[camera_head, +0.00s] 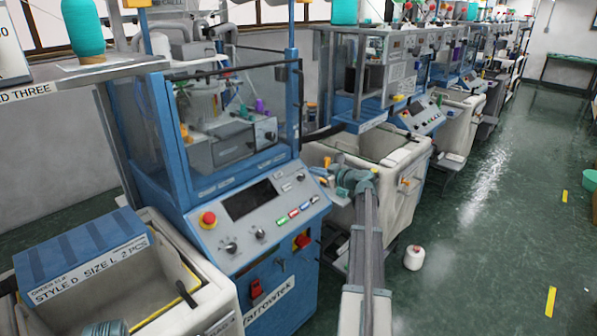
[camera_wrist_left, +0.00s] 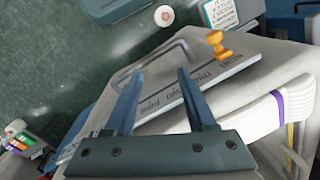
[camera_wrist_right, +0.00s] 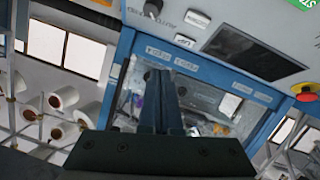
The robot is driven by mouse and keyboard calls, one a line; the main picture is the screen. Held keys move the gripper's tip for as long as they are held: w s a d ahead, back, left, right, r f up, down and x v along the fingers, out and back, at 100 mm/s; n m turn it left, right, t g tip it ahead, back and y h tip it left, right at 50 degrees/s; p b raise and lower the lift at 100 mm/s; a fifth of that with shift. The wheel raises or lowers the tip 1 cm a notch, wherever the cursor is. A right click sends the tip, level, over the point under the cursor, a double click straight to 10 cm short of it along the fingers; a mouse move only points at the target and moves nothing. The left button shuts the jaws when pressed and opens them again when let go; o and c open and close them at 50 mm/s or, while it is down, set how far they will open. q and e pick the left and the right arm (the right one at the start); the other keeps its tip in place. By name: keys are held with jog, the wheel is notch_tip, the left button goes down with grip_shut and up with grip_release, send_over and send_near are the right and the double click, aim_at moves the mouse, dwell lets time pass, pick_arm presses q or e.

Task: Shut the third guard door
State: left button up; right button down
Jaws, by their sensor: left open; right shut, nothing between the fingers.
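The nearest knitting machine (camera_head: 265,210) has a blue frame and a clear guard door (camera_head: 235,105) with a dark top rail. Whether this door is fully shut I cannot tell. The same window shows in the right wrist view (camera_wrist_right: 210,98), below the control panel, partly hidden by my fingers. My right gripper (camera_wrist_right: 160,75) is shut and empty, its fingers pointing toward the window; in the head view its wrist is right of the control panel. My left gripper (camera_wrist_left: 155,75) is open and empty above a pale bin with a grey bar handle (camera_wrist_left: 150,75). Its fingers are outside the head view.
A blue box (camera_head: 80,250) lies on the pale bin at the front left. Another pale bin (camera_head: 405,205) stands behind my right arm. A white cone (camera_head: 414,257) is on the floor.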

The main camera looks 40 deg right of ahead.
jog(key=s+d+m+t+b, duration=0.1)
jog(key=s+m+t+b, duration=0.1)
jog(key=m, duration=0.1)
pick_arm(q)
notch_tip(320, 180, down, 3)
jog(key=shift+f, duration=0.1)
pick_arm(e)
send_near(293, 151)
jog(key=shift+t, duration=0.3)
jog(key=w, duration=0.6)
jog(key=shift+w+f, duration=0.25)
jog(key=shift+w, duration=0.15)
jog(key=shift+a, duration=0.15)
